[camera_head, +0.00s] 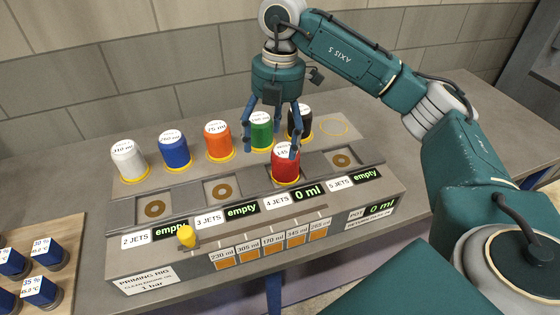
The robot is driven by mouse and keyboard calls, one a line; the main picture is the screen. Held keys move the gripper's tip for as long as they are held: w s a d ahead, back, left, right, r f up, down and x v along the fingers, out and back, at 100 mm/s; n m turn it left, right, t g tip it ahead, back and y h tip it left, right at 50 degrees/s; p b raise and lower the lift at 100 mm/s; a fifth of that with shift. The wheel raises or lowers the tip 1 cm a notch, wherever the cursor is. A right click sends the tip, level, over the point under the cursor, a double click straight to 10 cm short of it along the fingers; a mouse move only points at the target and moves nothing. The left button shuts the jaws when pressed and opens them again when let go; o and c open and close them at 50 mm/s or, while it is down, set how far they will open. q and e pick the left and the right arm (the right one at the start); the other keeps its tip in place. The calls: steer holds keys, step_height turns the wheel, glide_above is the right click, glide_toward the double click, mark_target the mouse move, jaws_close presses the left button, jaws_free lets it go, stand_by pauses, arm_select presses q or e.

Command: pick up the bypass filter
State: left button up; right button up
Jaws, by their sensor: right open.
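No can in view has a label I can read as bypass filter. A red can (285,168) stands upright in the "4 JETS" station of the priming rig. In the back row stand a white can (129,161), a blue can (174,151), an orange can (218,141), a green can (261,134) and a black can (299,124). My right gripper (270,147) points down with its fingers spread and empty. Its fingers overlap the green can and the top of the red can in the picture; contact cannot be told. My left gripper is not in view.
An empty yellow ring (333,124) lies right of the black can. A wooden board (62,240) with blue blocks is at left. A wall stands behind.

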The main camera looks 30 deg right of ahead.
mark_target(286, 152)
steer(key=d, duration=0.2)
steer(key=d+m+h, duration=0.1)
steer(key=shift+s+d, duration=0.1)
steer(key=shift+s, duration=0.2)
step_height(286, 152, down, 4)
steer(key=shift+r+p, duration=0.25)
steer(key=shift+p, duration=0.45)
steer(key=shift+f, duration=0.4)
steer(key=f+p, duration=0.2)
steer(key=f, duration=0.1)
steer(key=f+p, duration=0.1)
steer(key=shift+w+d+f, duration=0.3)
steer(key=shift+w+f, duration=0.05)
steer(key=shift+f, duration=0.35)
steer(key=c, duration=1.5)
steer(key=shift+c, duration=0.8)
steer(key=shift+w+r, duration=0.1)
steer(key=shift+r, duration=0.05)
